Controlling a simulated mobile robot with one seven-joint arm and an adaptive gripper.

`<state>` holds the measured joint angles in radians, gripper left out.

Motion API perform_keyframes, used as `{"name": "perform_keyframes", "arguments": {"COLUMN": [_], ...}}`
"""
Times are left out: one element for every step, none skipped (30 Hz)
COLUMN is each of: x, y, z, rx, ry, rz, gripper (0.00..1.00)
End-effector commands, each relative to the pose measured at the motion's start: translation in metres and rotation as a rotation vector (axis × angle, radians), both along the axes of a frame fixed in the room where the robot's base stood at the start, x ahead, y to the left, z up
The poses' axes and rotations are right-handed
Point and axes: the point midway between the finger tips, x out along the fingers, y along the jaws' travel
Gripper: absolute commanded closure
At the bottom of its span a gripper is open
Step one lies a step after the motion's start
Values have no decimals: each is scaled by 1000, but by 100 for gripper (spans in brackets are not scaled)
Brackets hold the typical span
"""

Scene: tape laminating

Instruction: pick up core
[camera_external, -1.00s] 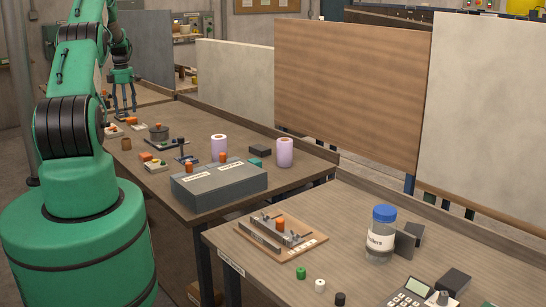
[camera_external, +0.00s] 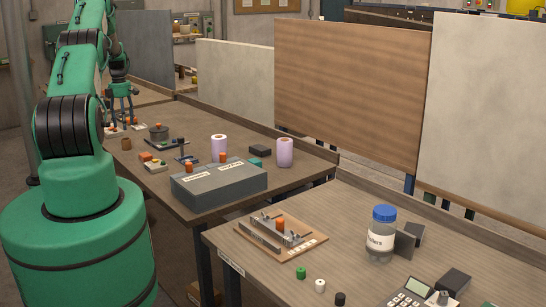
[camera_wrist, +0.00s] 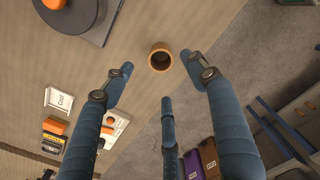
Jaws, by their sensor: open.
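The core, a small hollow brown ring (camera_wrist: 160,57), stands near the table edge in the wrist view, its dark opening facing the camera. In the external view, the brown core (camera_external: 125,143) stands at the near left edge of the far table. My gripper (camera_wrist: 158,80) has three blue fingers spread apart, with nothing between them. The core shows just beyond the fingertips, between the left and right ones, apart from them. In the external view, my gripper (camera_external: 123,114) hangs fingers down above the table, higher in the picture than the core.
A round grey thing with an orange knob (camera_wrist: 70,12) sits close to the core. A white card (camera_wrist: 58,101) and small orange parts lie to the left. The floor drops away right of the table edge. A grey box (camera_external: 218,187) and two lilac rolls stand farther along.

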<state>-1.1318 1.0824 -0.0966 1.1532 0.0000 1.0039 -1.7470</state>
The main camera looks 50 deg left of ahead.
Motion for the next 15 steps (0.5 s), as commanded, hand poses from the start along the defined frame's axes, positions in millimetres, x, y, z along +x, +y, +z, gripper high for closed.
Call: {"name": "perform_keyframes", "arguments": {"x": [0,0,0,0,0,0,0,0,0,0,0,0,0,0,0], "y": [0,0,0,0,0,0,0,0,0,0,0,0,0,1,0], "z": [-9,-14,-19,-22,-25,-29,-32,-34,-37,-38,-39,-39,-39,-39,-39], "rx": [-1,-1,-2,-1,0,1,1,1,1,1,2,2,2,2,2], "ry": [0,0,1,0,0,0,0,0,0,0,-1,-1,-1,-1,-1], "rz": [0,0,0,0,0,0,0,0,0,0,0,0,0,0,0], "gripper": [43,43,43,43,43,43,43,43,43,43,43,43,43,43,43]}}
